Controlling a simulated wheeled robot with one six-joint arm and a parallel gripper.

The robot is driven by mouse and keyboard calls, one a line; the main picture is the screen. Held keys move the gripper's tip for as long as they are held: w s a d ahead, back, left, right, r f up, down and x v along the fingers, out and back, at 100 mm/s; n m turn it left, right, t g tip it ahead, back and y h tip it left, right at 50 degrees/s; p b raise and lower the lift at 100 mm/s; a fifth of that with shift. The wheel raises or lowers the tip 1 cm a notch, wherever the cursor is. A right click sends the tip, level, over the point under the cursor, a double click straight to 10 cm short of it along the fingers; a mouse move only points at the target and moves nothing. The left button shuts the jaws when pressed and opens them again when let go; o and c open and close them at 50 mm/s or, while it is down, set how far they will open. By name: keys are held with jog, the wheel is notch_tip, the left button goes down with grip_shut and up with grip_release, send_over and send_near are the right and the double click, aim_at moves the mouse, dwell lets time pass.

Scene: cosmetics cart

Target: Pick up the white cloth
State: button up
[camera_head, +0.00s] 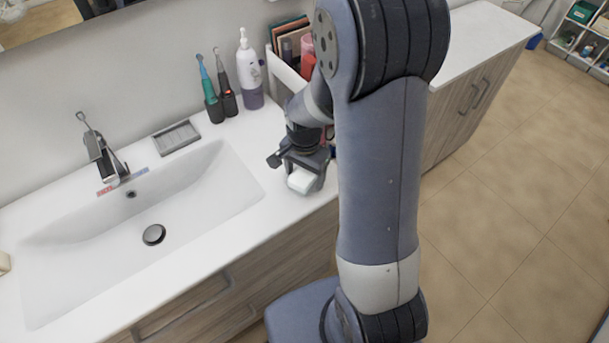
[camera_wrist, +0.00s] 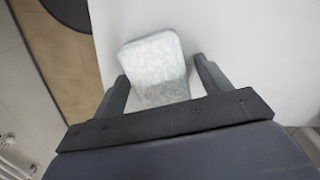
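The white cloth (camera_wrist: 155,62) is a small, pale, faintly patterned folded block on the white counter in the wrist view. In the head view the white cloth (camera_head: 301,181) shows at the counter's front edge, right of the sink. My gripper (camera_wrist: 160,68) points down at it, with one finger on each side. The fingers are apart. A narrow gap shows between the cloth and the right finger; the left finger is close beside it, and I cannot tell if it touches. The cloth's near end is partly hidden by my gripper.
The sink (camera_head: 225,190) with its faucet (camera_head: 100,155) lies to the left. Two electric toothbrushes (camera_head: 216,97) and a pump bottle (camera_head: 250,75) stand behind my gripper. A white rack (camera_head: 284,75) of cosmetics stands close to my arm. A soap tray (camera_head: 176,137) lies by the wall.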

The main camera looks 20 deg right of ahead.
aim_at(304, 173)
jog(key=c, duration=1.1)
notch_tip(304, 173, up, 10)
jog(key=shift+r+b, duration=0.1)
jog(key=shift+b, duration=0.35)
